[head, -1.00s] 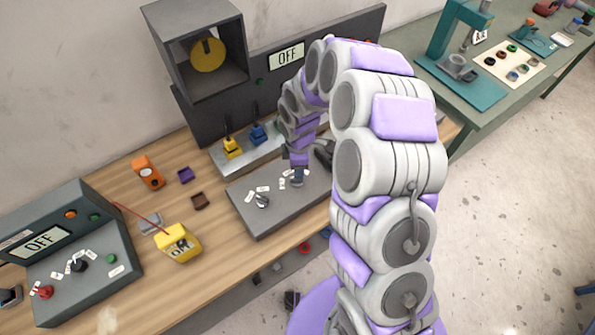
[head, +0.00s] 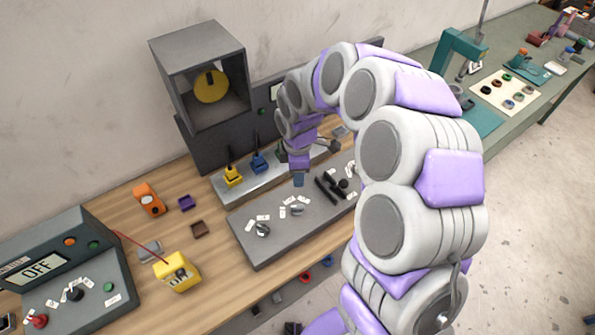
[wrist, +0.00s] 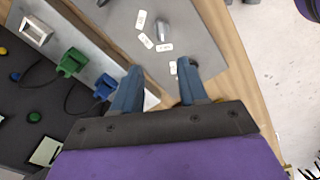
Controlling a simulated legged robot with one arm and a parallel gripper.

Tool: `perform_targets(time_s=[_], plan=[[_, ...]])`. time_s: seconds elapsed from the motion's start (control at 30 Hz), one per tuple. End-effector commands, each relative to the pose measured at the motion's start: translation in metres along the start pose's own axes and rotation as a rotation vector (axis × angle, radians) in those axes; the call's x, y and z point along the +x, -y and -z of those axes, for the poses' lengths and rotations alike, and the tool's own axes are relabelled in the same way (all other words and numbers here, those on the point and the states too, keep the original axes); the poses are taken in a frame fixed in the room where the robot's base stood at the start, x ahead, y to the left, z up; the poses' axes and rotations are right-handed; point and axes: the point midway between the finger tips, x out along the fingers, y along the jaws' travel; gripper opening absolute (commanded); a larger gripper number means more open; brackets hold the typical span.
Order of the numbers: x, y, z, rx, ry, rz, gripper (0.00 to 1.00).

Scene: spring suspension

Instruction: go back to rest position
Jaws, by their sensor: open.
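My gripper (head: 299,180) hangs above the grey panel with knobs (head: 270,245), close to its back edge in the head view. In the wrist view its two blue-grey fingers (wrist: 160,88) are apart, with nothing between them. A grey knob (head: 297,210) with white labels sits on the panel below the gripper; a knob also shows ahead of the fingers in the wrist view (wrist: 163,30). My gripper looks clear of the knobs. My arm arches up from the right and hides part of the bench.
Behind the panel stand a yellow plug (head: 233,175) and a blue plug (head: 259,163). A dark open box (head: 168,95) stands at the back. A yellow meter (head: 177,272), an orange device (head: 149,200) and an OFF console (head: 70,270) are left. A green table (head: 545,95) is far right.

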Motion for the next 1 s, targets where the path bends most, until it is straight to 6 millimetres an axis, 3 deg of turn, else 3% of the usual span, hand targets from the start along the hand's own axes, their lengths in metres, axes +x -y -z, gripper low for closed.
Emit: perform_targets(time_s=[0.3,0.47,0.7,1.0], plan=[[-0.001,0.001,-0.001,0.007,0.000,0.000,0.43],[-0.015,0.018,-0.011,0.100,-0.004,0.005,0.43],[-0.049,0.082,-0.042,0.410,0.002,0.033,0.43],[-0.070,0.175,-0.080,0.857,0.044,0.068,0.43]])
